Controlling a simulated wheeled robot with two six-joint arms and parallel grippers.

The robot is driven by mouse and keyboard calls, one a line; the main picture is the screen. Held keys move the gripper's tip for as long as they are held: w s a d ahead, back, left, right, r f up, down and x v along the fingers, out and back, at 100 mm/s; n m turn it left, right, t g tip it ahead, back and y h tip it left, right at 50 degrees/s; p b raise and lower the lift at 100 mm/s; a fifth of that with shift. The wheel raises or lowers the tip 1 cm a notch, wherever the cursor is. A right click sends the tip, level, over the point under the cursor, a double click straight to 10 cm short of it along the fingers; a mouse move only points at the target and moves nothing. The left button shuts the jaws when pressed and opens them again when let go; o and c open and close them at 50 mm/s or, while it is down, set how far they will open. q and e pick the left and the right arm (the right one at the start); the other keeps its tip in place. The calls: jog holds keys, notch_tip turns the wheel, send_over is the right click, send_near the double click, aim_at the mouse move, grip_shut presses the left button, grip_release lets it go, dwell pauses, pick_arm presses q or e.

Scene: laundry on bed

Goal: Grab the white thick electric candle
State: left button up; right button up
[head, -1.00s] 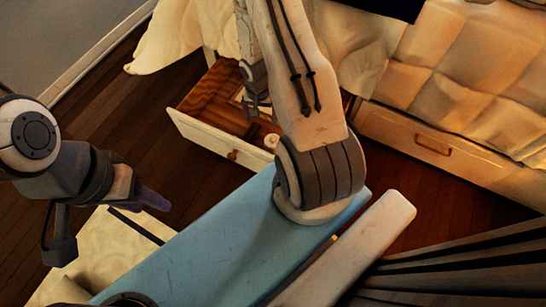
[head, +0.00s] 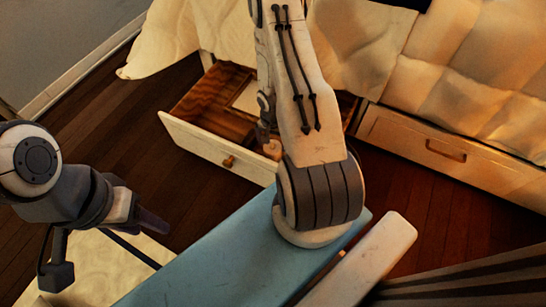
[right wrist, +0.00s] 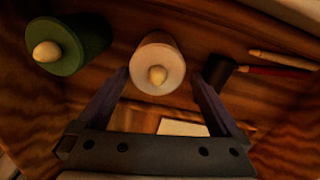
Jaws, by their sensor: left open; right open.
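The white thick electric candle (right wrist: 165,50) stands in the open drawer. In the right wrist view it is a pale cylinder with a cream flame tip, between the two fingers of my right gripper (right wrist: 160,78). The gripper is open, and the fingers show a gap on both sides of the candle. In the head view a small pale part of the candle (head: 272,149) shows beside my right arm; the right fingers are hard to make out there. My left gripper (head: 150,222) is open and empty at the left, away from the drawer.
A thick green candle (right wrist: 75,50) stands left of the white one in the drawer. A dark object with a red handle (right wrist: 275,71) and a wooden stick lie at the right. The drawer front (head: 215,150) and walls enclose them. The bed (head: 450,90) is behind.

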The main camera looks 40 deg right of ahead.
notch_tip(320, 180, down, 5)
jog(key=b, duration=0.4)
jog(key=shift+r, duration=0.15)
jog(key=shift+r, duration=0.1)
jog(key=c, duration=1.3)
